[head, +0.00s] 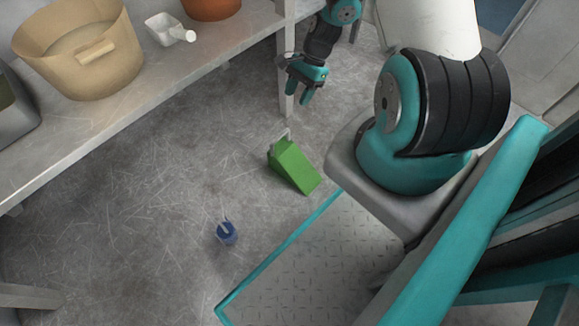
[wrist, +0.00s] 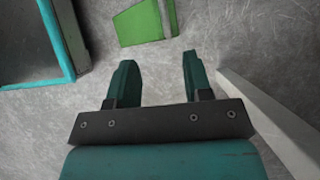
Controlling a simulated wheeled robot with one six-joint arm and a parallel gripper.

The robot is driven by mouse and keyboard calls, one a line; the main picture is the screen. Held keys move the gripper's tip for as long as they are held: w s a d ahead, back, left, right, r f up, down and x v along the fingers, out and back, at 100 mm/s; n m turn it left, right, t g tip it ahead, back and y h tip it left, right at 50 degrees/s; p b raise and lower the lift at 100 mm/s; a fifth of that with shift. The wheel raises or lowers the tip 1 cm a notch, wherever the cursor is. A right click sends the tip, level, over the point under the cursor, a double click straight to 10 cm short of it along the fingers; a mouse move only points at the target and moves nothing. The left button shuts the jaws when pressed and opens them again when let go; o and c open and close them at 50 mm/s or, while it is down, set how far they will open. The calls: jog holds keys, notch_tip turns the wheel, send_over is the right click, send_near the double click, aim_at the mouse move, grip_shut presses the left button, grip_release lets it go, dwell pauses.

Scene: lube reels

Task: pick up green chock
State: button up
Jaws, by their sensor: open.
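The green chock (head: 293,166) is a wedge-shaped block lying on the grey floor, with a pale handle at its upper left end. It lies between the bench leg and the teal-edged plate of my base. In the wrist view the green chock (wrist: 140,24) shows at the top, beyond the fingertips, partly cut off by the frame edge. My gripper (head: 302,92) hangs near the bench leg, beyond and above the chock. In the wrist view my gripper (wrist: 157,58) has its two teal fingers apart with nothing between them.
A bench (head: 160,82) at the left holds a tan bucket (head: 75,62), a white scoop (head: 168,29) and an orange-brown pot (head: 211,8). Its leg (head: 286,60) stands close to my gripper. A small blue object (head: 227,233) is on the floor. Floor around the chock's left is clear.

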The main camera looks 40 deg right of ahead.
jog(key=b, duration=0.5)
send_near(280, 134)
jog(key=x, duration=0.5)
jog(key=shift+s+a+f, duration=0.1)
jog(key=shift+s+a, duration=0.15)
jog(key=shift+s, duration=0.15)
jog(key=f+b, duration=0.1)
jog(key=a+f+b, duration=0.1)
jog(key=f+b, duration=0.2)
jog(key=shift+w+a+f+b, duration=0.2)
jog(key=shift+w+f+b, duration=0.05)
jog(key=shift+f+b, duration=0.1)
jog(key=shift+a+f, duration=0.15)
jog(key=shift+a, duration=0.05)
jog(key=shift+c, duration=0.4)
grip_shut()
